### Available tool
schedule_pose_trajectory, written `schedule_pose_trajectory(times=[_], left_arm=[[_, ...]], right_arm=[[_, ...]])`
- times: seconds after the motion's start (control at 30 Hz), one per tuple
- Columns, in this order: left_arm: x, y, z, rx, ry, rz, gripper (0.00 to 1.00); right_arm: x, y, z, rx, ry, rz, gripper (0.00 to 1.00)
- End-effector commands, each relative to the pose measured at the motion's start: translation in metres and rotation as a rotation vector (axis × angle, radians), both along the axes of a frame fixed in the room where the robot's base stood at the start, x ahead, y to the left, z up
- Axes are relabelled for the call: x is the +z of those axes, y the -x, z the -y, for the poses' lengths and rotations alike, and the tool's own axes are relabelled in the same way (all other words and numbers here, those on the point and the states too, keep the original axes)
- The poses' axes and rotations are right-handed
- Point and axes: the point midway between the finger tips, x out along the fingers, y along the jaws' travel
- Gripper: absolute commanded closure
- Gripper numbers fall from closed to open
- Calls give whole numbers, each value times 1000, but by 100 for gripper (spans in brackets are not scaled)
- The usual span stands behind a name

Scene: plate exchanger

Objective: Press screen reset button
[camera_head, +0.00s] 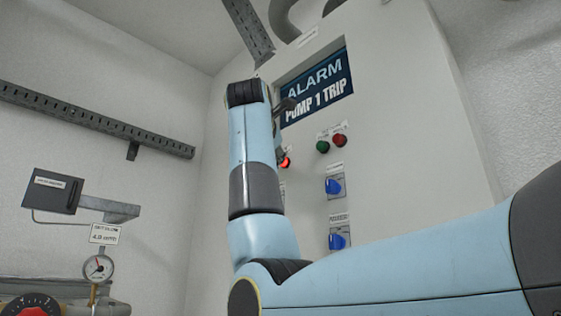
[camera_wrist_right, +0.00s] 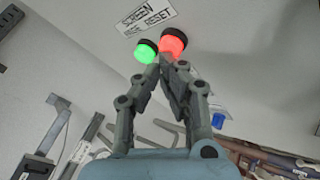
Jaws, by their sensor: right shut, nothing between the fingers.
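In the right wrist view, a label (camera_wrist_right: 150,18) reading "SCREEN", a blurred middle word and "RESET" sits above a lit green button (camera_wrist_right: 145,51) and a lit red button (camera_wrist_right: 173,42). My right gripper (camera_wrist_right: 168,63) is shut and empty. Its fingertips appear just below the two buttons, between them in the picture; I cannot tell whether they touch either one. In the head view, the lit red button (camera_head: 286,162) shows beside my right arm, which hides the green one and most of the gripper. The screen (camera_head: 318,86) reads "ALARM PUMP 1 TRIP". My left gripper is out of view.
Right of my arm, the white cabinet panel carries a green button (camera_head: 322,146), a dark red button (camera_head: 340,140) and two blue knobs (camera_head: 333,186). A perforated rail (camera_head: 100,122), a grey box (camera_head: 52,191) and a gauge (camera_head: 98,268) are at the left.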

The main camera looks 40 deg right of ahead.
Motion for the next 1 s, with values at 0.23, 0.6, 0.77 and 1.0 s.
schedule_pose_trajectory(times=[0.23, 0.6, 0.77, 1.0], left_arm=[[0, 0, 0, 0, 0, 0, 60], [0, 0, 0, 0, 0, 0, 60], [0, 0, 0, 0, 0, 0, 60], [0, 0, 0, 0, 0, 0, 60]], right_arm=[[0, 0, 3, 0, 0, 0, 100], [0, 0, -1, -1, 1, 0, 100], [0, 1, -10, 1, 0, 0, 100], [0, 1, -14, -1, 0, 0, 100]])
